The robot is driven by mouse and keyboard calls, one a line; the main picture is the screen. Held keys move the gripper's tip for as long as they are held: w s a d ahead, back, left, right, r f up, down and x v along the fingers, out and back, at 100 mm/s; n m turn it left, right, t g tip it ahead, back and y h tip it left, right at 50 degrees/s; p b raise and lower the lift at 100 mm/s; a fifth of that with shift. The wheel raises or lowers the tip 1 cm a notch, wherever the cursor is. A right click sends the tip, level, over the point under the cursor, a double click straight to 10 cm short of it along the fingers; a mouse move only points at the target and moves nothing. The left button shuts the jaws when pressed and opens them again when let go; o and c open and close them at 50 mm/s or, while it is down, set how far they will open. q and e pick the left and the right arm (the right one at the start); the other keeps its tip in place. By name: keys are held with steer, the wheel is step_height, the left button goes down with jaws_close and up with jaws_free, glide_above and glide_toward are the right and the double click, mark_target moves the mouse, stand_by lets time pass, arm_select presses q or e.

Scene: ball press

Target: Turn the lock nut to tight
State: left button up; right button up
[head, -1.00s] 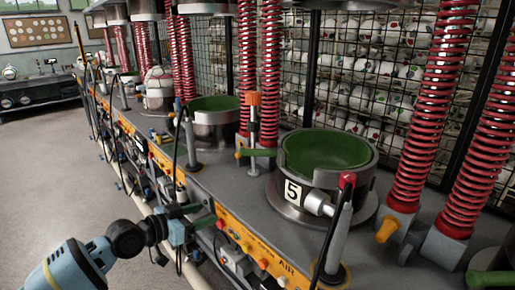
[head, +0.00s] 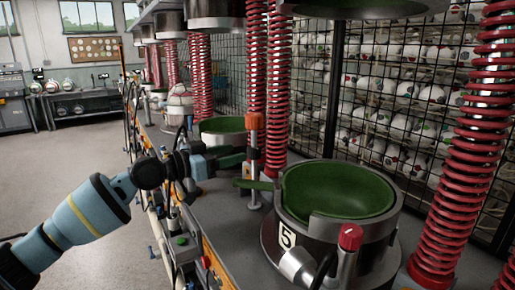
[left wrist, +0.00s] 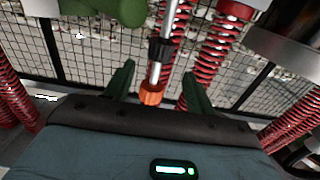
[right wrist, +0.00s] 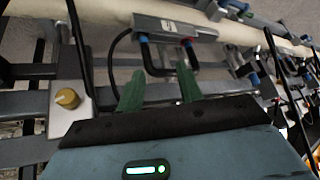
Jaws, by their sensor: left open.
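An upright post with an orange cap (head: 256,121) stands left of press 5 in the head view. A dark collar sits around its rod, and I cannot tell for sure whether cap or collar is the lock nut. My left gripper (head: 238,158) is beside the post, on its left, its fingers pointing towards it. In the left wrist view the orange cap (left wrist: 152,94) shows between and beyond the open fingers, with the dark collar (left wrist: 160,49) further along the rod. No contact is visible. My right gripper (right wrist: 160,70) shows only in its wrist view, fingers apart and empty.
Press 5 with its green bowl (head: 338,190) stands just right of the post, a green handle reaching towards my left gripper. A red-capped lever (head: 350,237) stands in front. Red springs (head: 278,90) and wire mesh rise behind. The floor at left (head: 70,165) is clear.

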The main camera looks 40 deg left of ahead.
mark_target(248, 149)
arm_select(q)
steer(key=p+x, duration=0.2)
steer(key=x, duration=0.4)
steer(key=shift+w+d+r, duration=0.1)
steer(key=shift+w, duration=0.1)
steer(key=shift+w+d, duration=0.2)
steer(key=shift+w, duration=0.4)
arm_select(e)
steer(key=r, duration=0.1)
steer(key=w+r, duration=0.1)
steer(key=shift+w+d+r, duration=0.1)
steer(key=shift+w+r, duration=0.2)
steer(key=shift+s, duration=0.1)
arm_select(q)
steer(key=c, duration=0.9)
steer(key=shift+c, duration=0.3)
arm_select(e)
steer(key=shift+f, duration=0.2)
